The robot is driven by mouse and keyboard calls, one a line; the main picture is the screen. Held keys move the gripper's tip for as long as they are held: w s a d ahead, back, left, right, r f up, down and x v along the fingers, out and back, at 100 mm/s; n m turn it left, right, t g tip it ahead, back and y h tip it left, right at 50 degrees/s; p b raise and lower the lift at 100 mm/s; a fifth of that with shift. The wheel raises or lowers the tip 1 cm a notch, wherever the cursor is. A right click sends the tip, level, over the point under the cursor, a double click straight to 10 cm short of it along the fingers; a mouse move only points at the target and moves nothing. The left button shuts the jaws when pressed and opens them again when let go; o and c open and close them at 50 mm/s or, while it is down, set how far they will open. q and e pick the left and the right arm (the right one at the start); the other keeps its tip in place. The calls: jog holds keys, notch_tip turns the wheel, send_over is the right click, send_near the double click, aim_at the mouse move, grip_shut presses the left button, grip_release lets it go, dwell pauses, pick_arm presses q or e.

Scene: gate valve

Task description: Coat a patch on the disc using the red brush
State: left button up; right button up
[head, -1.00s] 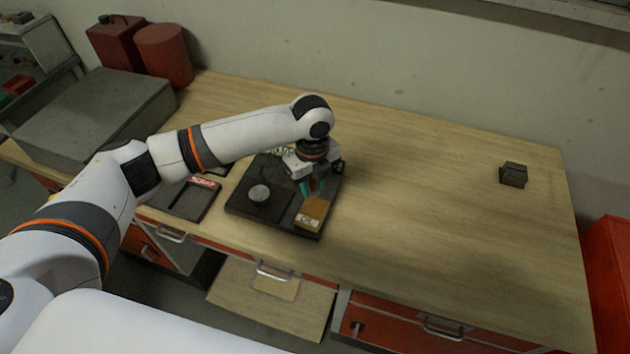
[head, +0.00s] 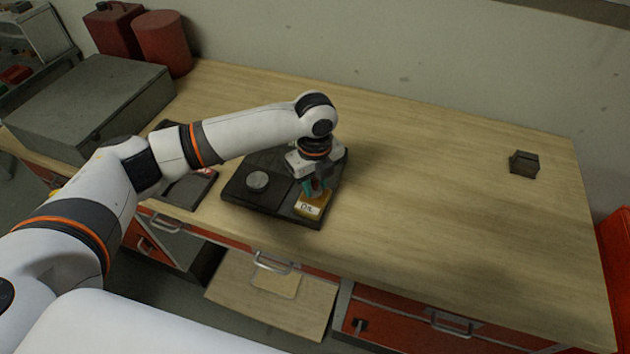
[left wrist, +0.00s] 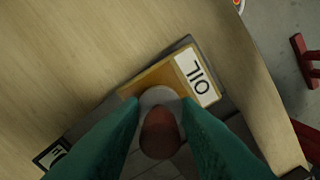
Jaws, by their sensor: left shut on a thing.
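The grey disc (head: 257,181) lies on the left part of a black tray (head: 268,205) in the head view. A yellow-brown block labelled OIL (head: 307,209) sits at the tray's front right, and it also shows in the left wrist view (left wrist: 183,72). My left gripper (head: 317,189), with teal fingers, is over the oil block, pointing down. It is shut on the red brush (left wrist: 160,134), seen end-on between the fingers. The brush lines up with a round grey opening (left wrist: 158,97) in the block. Its tip is hidden, so I cannot tell whether it touches or dips in.
A shallow dark tray (head: 187,190) lies left of the black tray, partly under my left arm. A large grey case (head: 90,105) and red canisters (head: 162,43) stand at the back left. A small dark block (head: 524,164) is at the right. The bench's right half is mostly clear.

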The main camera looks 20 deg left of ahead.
aim_at(315, 179)
jog(key=shift+a, duration=0.15)
jog(key=shift+a, duration=0.25)
pick_arm(q)
jog(key=shift+f, duration=0.5)
pick_arm(e)
jog(key=shift+d+f, duration=0.15)
jog(key=shift+d, duration=0.15)
pick_arm(q)
jog(key=shift+s+f, duration=0.1)
jog(key=shift+f, duration=0.1)
pick_arm(e)
jog(key=shift+a+r, duration=0.15)
jog(key=shift+r, duration=0.25)
dwell(1.4)
pick_arm(q)
jog(key=shift+r+p, duration=0.15)
jog(key=shift+p, duration=0.25)
pick_arm(e)
jog(key=shift+r, duration=0.15)
